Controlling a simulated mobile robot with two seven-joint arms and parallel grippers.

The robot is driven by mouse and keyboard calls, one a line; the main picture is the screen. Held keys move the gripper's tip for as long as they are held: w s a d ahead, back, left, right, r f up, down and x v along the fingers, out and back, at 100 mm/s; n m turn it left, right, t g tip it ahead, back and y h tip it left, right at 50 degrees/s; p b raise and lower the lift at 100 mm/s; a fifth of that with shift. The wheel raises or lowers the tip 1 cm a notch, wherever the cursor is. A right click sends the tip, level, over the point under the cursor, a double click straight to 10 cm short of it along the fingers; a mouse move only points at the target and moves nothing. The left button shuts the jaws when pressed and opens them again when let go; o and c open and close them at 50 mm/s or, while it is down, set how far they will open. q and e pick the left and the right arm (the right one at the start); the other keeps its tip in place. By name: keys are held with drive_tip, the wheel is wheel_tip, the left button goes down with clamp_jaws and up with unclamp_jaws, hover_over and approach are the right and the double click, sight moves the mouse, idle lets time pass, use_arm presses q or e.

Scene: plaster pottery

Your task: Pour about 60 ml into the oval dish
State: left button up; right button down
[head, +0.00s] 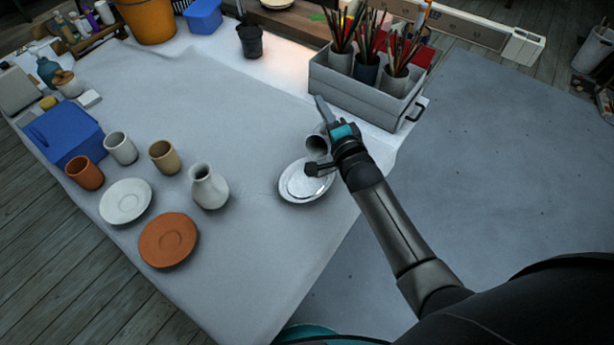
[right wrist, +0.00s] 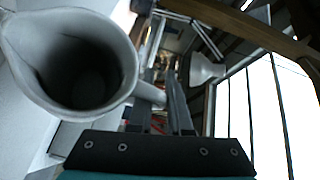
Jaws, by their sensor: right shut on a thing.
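A grey jug (head: 316,144) is held by my right gripper (head: 329,138) just over the far edge of the oval dish (head: 286,196). The jug looks tilted, and the gripper partly hides it. The right wrist view looks into the mouth of the jug (right wrist: 82,65), with its spout at the left. The fingers there (right wrist: 162,85) are shut on its handle. The inside is dark, so I cannot tell how much liquid it holds. The dish is pale and shows a lighter, shiny area inside; I cannot tell its depth. My left gripper is not in view.
A white vase (head: 209,187), a white saucer (head: 125,202), a terracotta saucer (head: 168,240) and several cups stand to the left. A grey crate (head: 350,98) of brush pots stands behind the jug. The cloth between vase and dish is clear.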

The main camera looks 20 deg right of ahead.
drive_tip(key=shift+a+r, duration=0.1)
drive_tip(key=shift+r, duration=0.1)
drive_tip(key=w+d+m+g+p, duration=0.1)
drive_tip(key=p, duration=0.2)
drive_tip(key=shift+d, duration=0.1)
drive_tip(key=shift+w+d+f+m, duration=0.1)
drive_tip(key=shift+w+f+m, duration=0.05)
drive_tip(key=shift+f+m, duration=0.15)
drive_tip(key=shift+f, duration=0.15)
drive_tip(key=shift+w+d+m+g+p, duration=0.25)
drive_tip(key=shift+m+g+p, duration=0.3)
drive_tip(key=shift+p, duration=0.35)
drive_tip(key=shift+w+d+f+m+g+y, duration=0.15)
drive_tip(key=shift+d+m+g+y, duration=0.15)
drive_tip(key=shift+g, duration=0.15)
drive_tip(key=shift+w+d+f+m+g+b, duration=0.3)
drive_tip(key=shift+w+d+f+m+g, duration=0.15)
drive_tip(key=shift+f+m+g, duration=0.2)
idle(0.5)
